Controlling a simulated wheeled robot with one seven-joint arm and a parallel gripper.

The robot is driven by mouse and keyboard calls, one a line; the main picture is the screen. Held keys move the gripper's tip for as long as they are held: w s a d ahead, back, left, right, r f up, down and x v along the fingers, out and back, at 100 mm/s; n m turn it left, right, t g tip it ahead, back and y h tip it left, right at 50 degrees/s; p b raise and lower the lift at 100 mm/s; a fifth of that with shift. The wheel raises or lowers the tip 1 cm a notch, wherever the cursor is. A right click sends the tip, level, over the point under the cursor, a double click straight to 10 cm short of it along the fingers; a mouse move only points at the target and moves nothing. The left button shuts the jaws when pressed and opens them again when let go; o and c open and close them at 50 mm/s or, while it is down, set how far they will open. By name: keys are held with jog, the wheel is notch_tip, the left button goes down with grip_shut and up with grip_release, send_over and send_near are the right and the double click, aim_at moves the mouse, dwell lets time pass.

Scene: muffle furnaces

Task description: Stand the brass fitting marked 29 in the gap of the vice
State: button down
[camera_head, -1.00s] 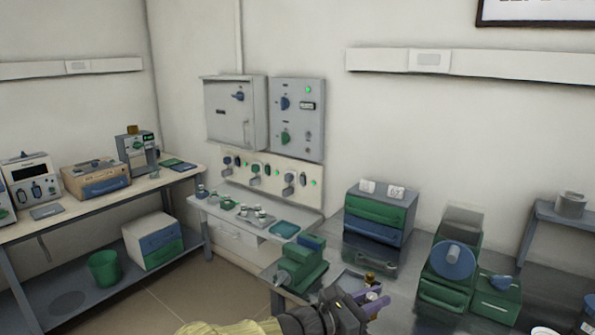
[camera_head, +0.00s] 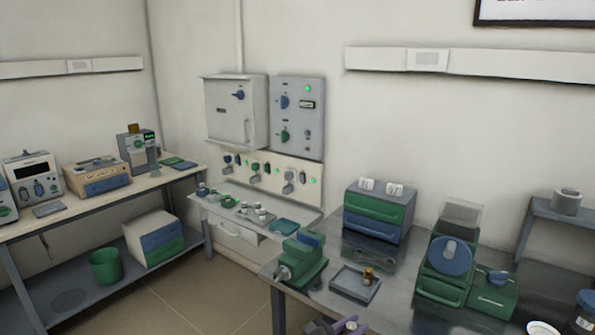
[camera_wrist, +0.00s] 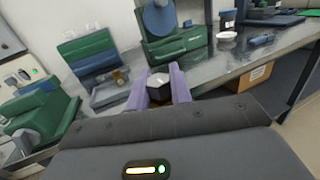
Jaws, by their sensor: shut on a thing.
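The green vice (camera_head: 300,264) with blue jaw parts stands at the left front of the metal bench. It also shows at the left of the wrist view (camera_wrist: 38,120). My gripper (camera_head: 338,327) is at the bottom edge of the head view, nearer me than the vice. In the wrist view its purple fingers are shut on a fitting (camera_wrist: 158,81) with a pale, faceted top and a dark lower part. No number on it is readable. A second, brass fitting (camera_head: 368,275) stands in the grey tray (camera_head: 347,291) right of the vice; its marking is unreadable.
A green and blue drawer unit (camera_head: 377,215) stands behind the tray. A green machine with a blue disc (camera_head: 447,262) stands to the right. Bare bench lies between the tray and this machine. A lower side table (camera_head: 258,222) with small jars is at the left behind.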

jog(key=s+d+f+n+y, duration=0.1)
jog(key=s+f, duration=0.1)
jog(key=f, duration=0.5)
jog(key=s+d+f, duration=0.1)
jog(key=d+f, duration=0.1)
jog(key=f, duration=0.6)
notch_tip(320, 180, up, 7)
jog(key=p, duration=1.3)
jog(key=shift+t, duration=0.4)
jog(key=shift+a+f, duration=0.1)
jog(key=shift+f, duration=0.1)
jog(key=shift+r, duration=0.1)
